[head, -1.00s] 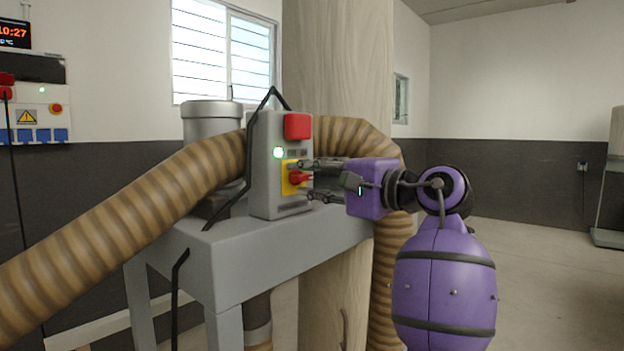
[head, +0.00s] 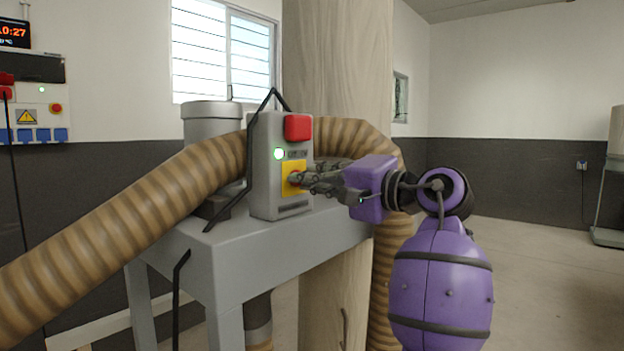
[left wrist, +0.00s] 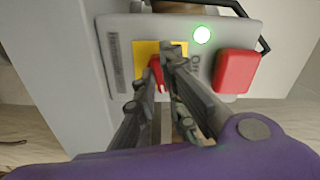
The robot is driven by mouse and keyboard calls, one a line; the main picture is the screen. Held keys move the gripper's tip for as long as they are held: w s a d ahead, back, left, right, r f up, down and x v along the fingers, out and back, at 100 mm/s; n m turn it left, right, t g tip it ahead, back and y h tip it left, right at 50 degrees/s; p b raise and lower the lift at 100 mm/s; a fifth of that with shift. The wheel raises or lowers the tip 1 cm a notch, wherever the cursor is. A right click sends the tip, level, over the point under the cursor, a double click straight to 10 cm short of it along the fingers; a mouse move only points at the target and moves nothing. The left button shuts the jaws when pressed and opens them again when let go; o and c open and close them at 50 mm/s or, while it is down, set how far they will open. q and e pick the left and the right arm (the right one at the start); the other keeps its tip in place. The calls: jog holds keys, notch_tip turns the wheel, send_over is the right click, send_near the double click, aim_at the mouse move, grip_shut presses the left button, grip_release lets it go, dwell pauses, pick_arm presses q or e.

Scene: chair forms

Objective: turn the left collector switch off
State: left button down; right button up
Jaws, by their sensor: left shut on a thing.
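The collector switch is a red rotary knob (left wrist: 156,73) on a yellow plate (head: 292,180). It is on the front of a grey control box (head: 265,200). My left gripper (head: 301,179) reaches it from the right and is shut on the red knob. Its fingers hide most of the knob in the head view. In the left wrist view the fingers (left wrist: 160,78) close around the knob. The round lamp (head: 279,154) above the switch glows green; it also shows in the left wrist view (left wrist: 202,34). My right gripper is not in view.
A large red button (head: 298,127) sits above the switch. The box stands on a grey stand (head: 215,254) by a wooden column (head: 345,60). A ribbed brown hose (head: 120,225) runs to the left.

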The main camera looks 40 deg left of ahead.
pick_arm(q)
jog(key=shift+n+b, duration=1.45)
jog(key=shift+n, duration=6.15)
jog(key=c, duration=1.8)
grip_release()
jog(key=d, duration=0.8)
jog(key=s+d, duration=0.1)
jog(key=d, duration=0.3)
